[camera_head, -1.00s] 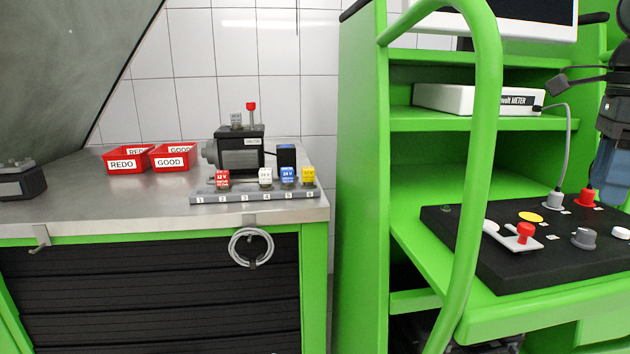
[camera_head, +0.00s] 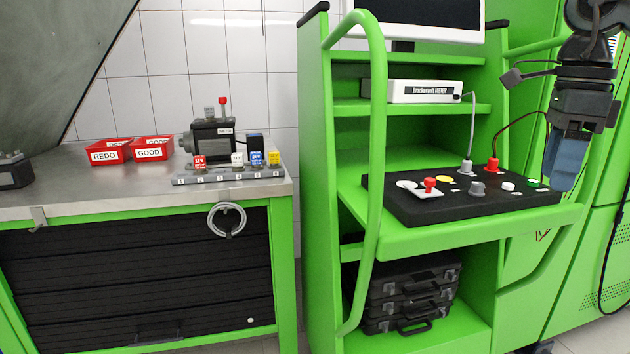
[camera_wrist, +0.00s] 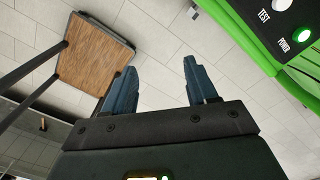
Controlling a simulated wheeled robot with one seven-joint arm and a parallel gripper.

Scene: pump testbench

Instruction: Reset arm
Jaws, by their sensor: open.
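My gripper (camera_head: 566,165) hangs at the right of the head view, its blue fingers pointing down beside the right end of the black control panel (camera_head: 400,206). In the wrist view my gripper (camera_wrist: 160,88) shows two blue fingers spread apart, with nothing between them. The tiled floor (camera_wrist: 155,40) lies beyond the fingertips. A corner of the panel with TEST and POWER labels and a lit green button (camera_wrist: 301,36) shows at the wrist view's upper right, apart from the fingers.
A green cart (camera_head: 318,200) carries the panel, a white Brockwell meter (camera_head: 425,91) and black cases (camera_head: 410,290). A steel bench (camera_head: 100,190) at left holds red REDO (camera_head: 104,156) and GOOD (camera_head: 150,153) bins and a pump (camera_head: 212,138). A wooden-topped stand (camera_wrist: 92,62) shows in the wrist view.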

